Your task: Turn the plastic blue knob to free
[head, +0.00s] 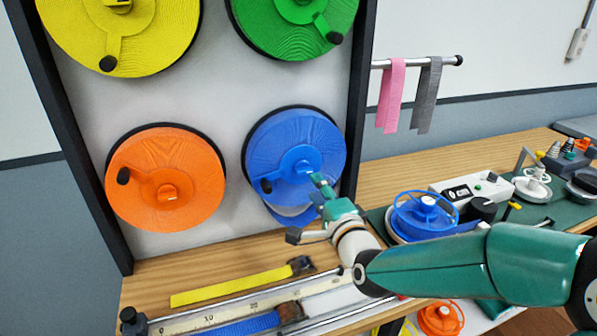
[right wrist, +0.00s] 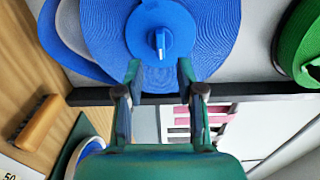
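The blue reel (head: 281,138) hangs at the lower right of the framed wall. Its blue knob (head: 304,168) sits at the hub. In the right wrist view the knob (right wrist: 160,42) is a raised grip with a white mark, near the top centre. My right gripper (head: 319,186) is just in front of the hub, partly covering the reel's lower right. In its wrist view the two fingers (right wrist: 160,70) are apart, one to each side below the knob, with nothing between them. Whether they touch the hub cannot be told. My left gripper is not in view.
Orange (head: 190,190), yellow (head: 150,40) and green (head: 290,25) reels share the wall. The black frame post (head: 360,100) stands close right of the blue reel. Straps and a ruler (head: 250,301) lie on the bench below. A loose blue spool (head: 424,215) stands at right.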

